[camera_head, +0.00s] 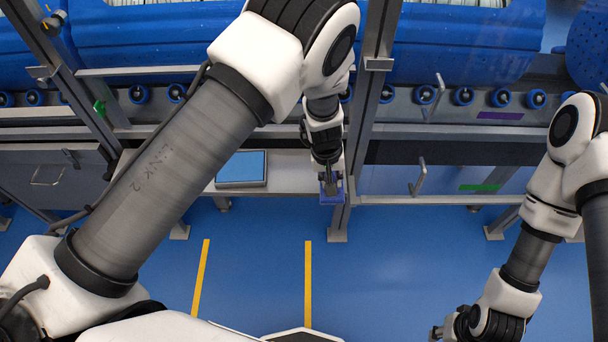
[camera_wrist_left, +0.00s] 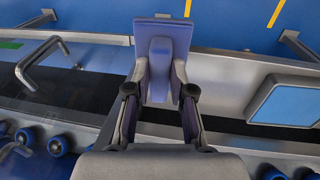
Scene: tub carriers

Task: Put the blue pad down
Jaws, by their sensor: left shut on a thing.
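The blue pad (camera_head: 327,199) is a small purple-blue square. My left gripper (camera_head: 330,180) is shut on it, pointing down by the front edge of a light grey shelf (camera_head: 195,177), close to an upright post. The pad also shows in the left wrist view (camera_wrist_left: 178,30), between the two fingers of the left gripper (camera_wrist_left: 161,75). Part of it is hidden behind the fingers. I cannot tell whether it touches the shelf. My right gripper (camera_head: 447,328) is at the bottom right, partly cut off by the frame, away from the pad; its fingers are not clear.
A flat box with a light blue top (camera_head: 241,168) lies on the shelf, left of the pad. Large blue tubs (camera_head: 455,45) stand behind on blue rollers. A drawer front with a metal handle (camera_head: 418,178) is to the right. The blue floor has yellow lines (camera_head: 308,285).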

